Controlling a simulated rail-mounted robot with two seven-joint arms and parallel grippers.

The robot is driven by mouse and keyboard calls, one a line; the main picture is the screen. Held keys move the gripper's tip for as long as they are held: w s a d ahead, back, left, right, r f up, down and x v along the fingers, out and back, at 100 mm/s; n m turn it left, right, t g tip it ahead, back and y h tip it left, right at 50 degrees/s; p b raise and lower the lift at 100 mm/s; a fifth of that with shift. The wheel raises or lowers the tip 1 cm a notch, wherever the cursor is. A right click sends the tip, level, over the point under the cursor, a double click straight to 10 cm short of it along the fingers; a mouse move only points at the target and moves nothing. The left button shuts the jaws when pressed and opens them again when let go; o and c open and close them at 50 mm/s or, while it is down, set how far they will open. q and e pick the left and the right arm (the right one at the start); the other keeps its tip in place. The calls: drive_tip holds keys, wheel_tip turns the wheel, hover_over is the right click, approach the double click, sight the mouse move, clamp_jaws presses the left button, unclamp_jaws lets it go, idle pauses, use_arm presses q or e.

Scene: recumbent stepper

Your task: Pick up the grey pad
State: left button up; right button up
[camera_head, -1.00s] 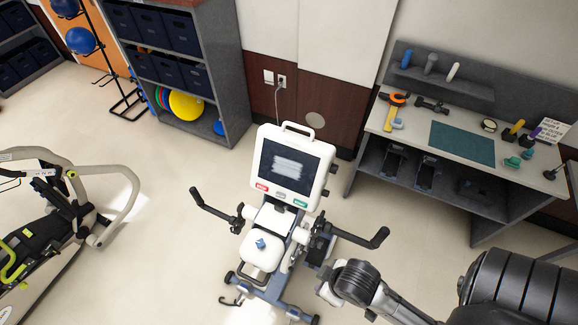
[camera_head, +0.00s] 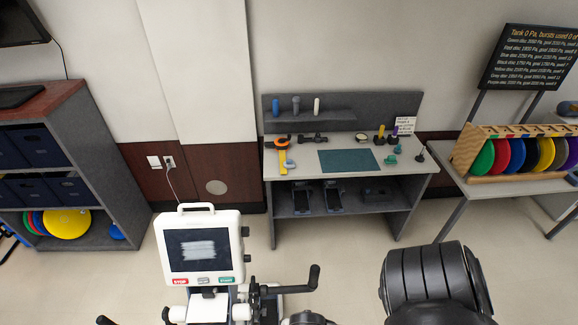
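I cannot pick out a grey pad with certainty. A grey upright cylinder (camera_head: 296,105) stands on the small top shelf of the workbench, between a blue one (camera_head: 276,106) and a white one (camera_head: 317,105). Dark pedal-like pieces, one left (camera_head: 302,198) and one right (camera_head: 332,196), lie on the bench's lower shelf, with a flat dark item (camera_head: 374,194) to their right. A teal mat (camera_head: 348,161) lies on the benchtop. Neither gripper shows; only parts of my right arm are at the bottom edge.
The stepper's white console (camera_head: 203,248) stands in front, its handle (camera_head: 300,285) reaching right. An orange-yellow tool (camera_head: 282,155) lies on the benchtop's left. A rack of coloured discs (camera_head: 518,152) is on the right table. Shelves (camera_head: 92,180) stand left. Floor before the bench is clear.

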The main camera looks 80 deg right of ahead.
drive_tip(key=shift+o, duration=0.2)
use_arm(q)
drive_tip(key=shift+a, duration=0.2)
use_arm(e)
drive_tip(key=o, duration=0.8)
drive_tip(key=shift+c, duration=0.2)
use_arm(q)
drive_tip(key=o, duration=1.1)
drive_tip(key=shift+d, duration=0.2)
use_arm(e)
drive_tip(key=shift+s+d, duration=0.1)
